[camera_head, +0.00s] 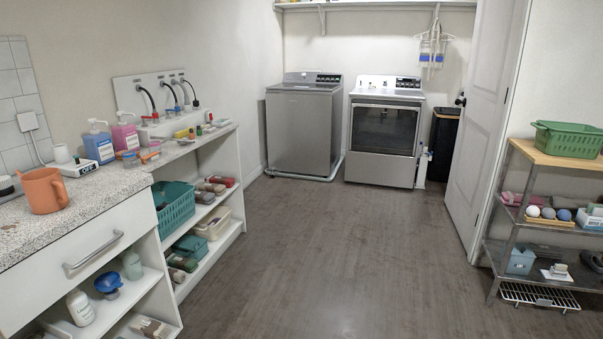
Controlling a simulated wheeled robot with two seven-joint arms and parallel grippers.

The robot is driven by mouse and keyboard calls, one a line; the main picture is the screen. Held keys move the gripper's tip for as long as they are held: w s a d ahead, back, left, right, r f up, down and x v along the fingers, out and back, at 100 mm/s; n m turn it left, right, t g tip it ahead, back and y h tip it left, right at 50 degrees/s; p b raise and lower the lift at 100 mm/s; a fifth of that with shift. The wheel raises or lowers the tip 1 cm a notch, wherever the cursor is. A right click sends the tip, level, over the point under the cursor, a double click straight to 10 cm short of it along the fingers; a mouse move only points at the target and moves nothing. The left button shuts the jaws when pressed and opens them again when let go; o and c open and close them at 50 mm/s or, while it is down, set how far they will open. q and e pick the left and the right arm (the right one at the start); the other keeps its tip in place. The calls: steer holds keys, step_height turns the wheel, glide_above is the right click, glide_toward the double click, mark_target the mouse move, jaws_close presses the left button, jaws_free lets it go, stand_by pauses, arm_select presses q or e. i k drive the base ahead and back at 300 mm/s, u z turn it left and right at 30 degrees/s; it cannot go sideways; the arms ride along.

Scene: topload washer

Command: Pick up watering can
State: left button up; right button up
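An orange pot-like vessel (43,190), which looks like the watering can, stands upright on the speckled counter (95,190) at the left of the head view. It has a small handle or loop on its right side and a point on its upper left rim. Nothing touches it. Neither of my grippers shows in this view.
Soap bottles (100,147) and a small scale (78,167) stand farther back on the counter. Open shelves below hold teal baskets (174,208). A washer (303,125) and dryer (385,130) stand at the back. A metal rack (505,225) is at right. The middle floor is clear.

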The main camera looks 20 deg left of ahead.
mark_target(44, 190)
steer(key=u, duration=0.8)
steer(key=i, duration=1.35)
steer(key=u, duration=1.4)
